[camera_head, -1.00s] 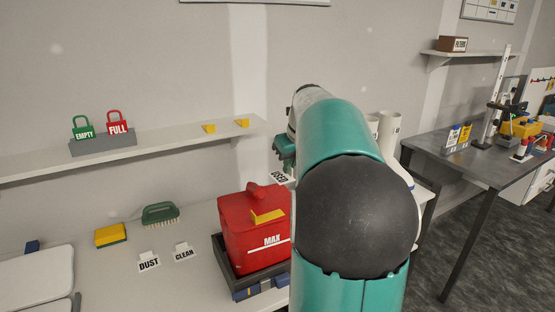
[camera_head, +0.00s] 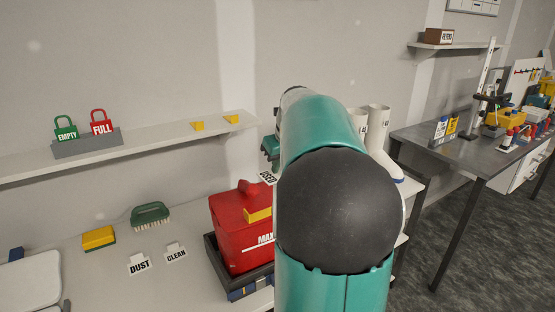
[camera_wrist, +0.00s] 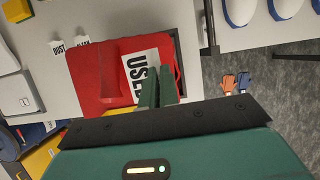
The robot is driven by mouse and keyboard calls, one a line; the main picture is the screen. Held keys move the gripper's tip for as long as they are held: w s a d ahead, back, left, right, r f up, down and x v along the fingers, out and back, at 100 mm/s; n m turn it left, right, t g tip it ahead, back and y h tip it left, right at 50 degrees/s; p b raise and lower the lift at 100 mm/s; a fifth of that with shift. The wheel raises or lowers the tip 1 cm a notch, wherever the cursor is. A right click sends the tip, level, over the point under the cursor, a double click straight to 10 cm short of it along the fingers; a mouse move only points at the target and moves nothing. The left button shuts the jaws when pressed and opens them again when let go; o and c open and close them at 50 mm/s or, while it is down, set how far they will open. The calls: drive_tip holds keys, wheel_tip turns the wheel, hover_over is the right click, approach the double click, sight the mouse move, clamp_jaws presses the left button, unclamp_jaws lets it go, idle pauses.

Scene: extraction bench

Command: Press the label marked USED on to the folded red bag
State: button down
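The red bag (camera_head: 229,222) sits in a dark tray on the bench, with a white MAX mark and a yellow strip on its front. It also shows in the wrist view (camera_wrist: 88,72). My gripper (camera_head: 270,155) is over the bag's back right part, partly hidden by my arm. In the wrist view my gripper's (camera_wrist: 158,75) two green fingers are close together at the white USED label (camera_wrist: 136,66), which is held at their edge. The label (camera_head: 267,177) appears just above or against the bag; I cannot tell whether it touches.
DUST (camera_head: 139,265) and CLEAN (camera_head: 176,253) labels, a green brush (camera_head: 150,213) and a yellow sponge (camera_head: 98,238) lie left of the bag. Green and red padlock tags stand on the shelf (camera_head: 160,138).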

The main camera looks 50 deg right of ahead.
drive_tip(key=shift+f, duration=2.05)
drive_tip(key=shift+f, duration=0.6)
drive_tip(key=c, duration=1.6)
unclamp_jaws()
drive_tip(key=v, duration=1.4)
